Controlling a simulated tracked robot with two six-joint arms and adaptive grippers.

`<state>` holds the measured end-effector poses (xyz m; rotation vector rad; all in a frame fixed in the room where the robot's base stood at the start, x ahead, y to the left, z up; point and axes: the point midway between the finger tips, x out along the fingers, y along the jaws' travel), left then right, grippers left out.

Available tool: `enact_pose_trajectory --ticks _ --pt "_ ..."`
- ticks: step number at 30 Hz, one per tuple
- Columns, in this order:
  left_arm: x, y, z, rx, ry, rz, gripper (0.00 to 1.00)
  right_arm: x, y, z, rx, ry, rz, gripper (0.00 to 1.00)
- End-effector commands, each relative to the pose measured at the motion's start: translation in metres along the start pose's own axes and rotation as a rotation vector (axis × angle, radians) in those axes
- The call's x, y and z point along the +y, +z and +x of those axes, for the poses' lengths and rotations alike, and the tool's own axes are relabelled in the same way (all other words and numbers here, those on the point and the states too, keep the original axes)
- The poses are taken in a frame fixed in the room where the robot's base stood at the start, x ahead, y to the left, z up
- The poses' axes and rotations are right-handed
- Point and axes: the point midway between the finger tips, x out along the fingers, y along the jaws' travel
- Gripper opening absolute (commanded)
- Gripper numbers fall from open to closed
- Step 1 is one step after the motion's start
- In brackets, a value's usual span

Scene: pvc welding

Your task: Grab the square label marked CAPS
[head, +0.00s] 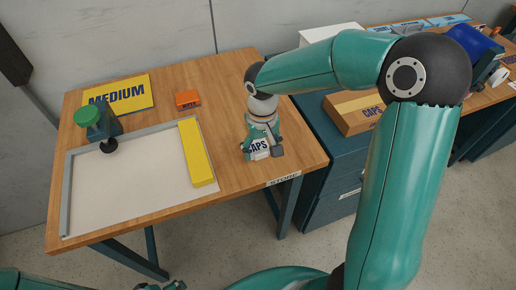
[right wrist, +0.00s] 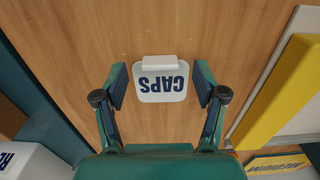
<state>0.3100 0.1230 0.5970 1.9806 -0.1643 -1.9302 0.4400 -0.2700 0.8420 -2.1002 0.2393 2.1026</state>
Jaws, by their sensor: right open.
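The square white label marked CAPS (right wrist: 162,82) lies on the wooden table, its blue text upside down in the right wrist view. In the head view the label (head: 259,147) shows in part at my right gripper's tips. My right gripper (right wrist: 160,86) is open, with one finger on each side of the label and a small gap on both sides. The right gripper (head: 263,150) also shows in the head view, pointing down near the table's right part. My left gripper is not clearly visible.
A yellow bar (head: 196,152) lies on a framed pale tray (head: 66,205) left of the label. A yellow MEDIUM sign (head: 120,95), an orange block (head: 188,98) and a green-topped clamp (head: 95,120) stand further back. A cardboard CAPS box (head: 355,112) sits on a cabinet at right.

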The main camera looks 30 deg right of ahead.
Motion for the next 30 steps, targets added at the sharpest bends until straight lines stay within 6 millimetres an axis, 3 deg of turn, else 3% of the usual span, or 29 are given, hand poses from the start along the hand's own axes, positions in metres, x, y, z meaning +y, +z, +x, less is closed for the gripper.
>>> enact_pose_trajectory --ticks 3,10,19,30 --pt "-0.0002 0.0000 0.0004 0.000 0.000 0.000 0.73 0.0002 0.0001 0.0105 -0.001 0.000 0.000 0.71" --pt "-0.0002 0.0000 0.0004 0.000 0.000 0.000 0.73 0.0001 -0.0001 0.0119 0.001 -0.001 0.000 0.71" --pt "-0.0002 0.0000 0.0004 0.000 0.000 0.000 0.73 0.0001 -0.0002 0.0116 0.001 -0.001 0.000 0.23" --pt "-0.0001 0.0000 0.0003 0.000 0.000 0.000 0.73 0.0000 -0.0005 0.0098 0.002 -0.001 0.000 0.23"
